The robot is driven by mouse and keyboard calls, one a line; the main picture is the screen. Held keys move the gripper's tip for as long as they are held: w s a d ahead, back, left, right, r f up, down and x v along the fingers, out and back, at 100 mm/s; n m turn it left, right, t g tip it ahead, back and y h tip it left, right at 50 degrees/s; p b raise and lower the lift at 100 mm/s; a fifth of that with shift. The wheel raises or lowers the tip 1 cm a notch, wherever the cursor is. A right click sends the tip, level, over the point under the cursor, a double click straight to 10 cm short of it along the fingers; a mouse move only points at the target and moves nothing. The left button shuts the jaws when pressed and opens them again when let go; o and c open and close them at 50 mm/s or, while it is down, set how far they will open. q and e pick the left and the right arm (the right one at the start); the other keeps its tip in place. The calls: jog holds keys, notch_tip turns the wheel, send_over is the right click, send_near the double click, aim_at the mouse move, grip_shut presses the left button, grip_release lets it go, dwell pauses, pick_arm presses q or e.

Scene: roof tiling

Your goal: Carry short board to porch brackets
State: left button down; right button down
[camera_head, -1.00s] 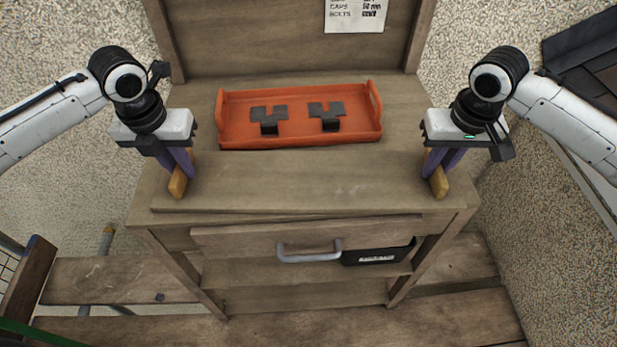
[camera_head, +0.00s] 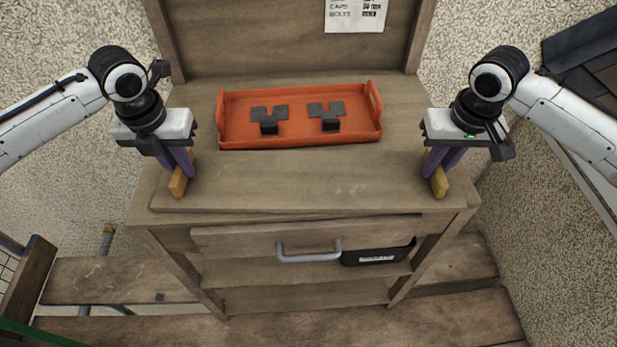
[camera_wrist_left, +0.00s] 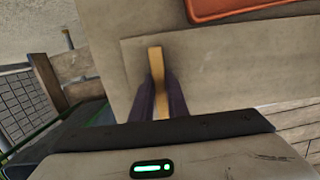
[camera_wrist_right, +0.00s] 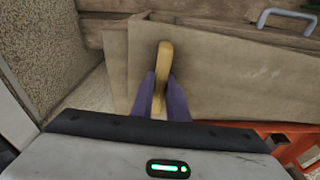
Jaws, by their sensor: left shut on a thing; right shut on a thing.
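The short board (camera_head: 310,182) is a flat brown plank lying level along the front of the workbench top. A yellow wooden grip (camera_head: 178,184) stands at its left end and another yellow grip (camera_head: 439,185) at its right end. My left gripper (camera_head: 180,165) is shut on the left grip, which also shows between the purple fingers in the left wrist view (camera_wrist_left: 157,65). My right gripper (camera_head: 438,165) is shut on the right grip, also seen in the right wrist view (camera_wrist_right: 163,62). I cannot tell whether the board touches the bench.
An orange tray (camera_head: 230,130) with two dark metal pieces (camera_head: 269,118) (camera_head: 327,114) sits just behind the board. The workbench (camera_head: 200,95) has a drawer with a grey handle (camera_head: 309,254) below. A textured wall (camera_head: 565,235) stands at the right. Planks (camera_head: 110,278) lie below.

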pick_arm(q)
jog(key=shift+r, duration=0.25)
pick_arm(e)
jog(key=shift+r, duration=0.25)
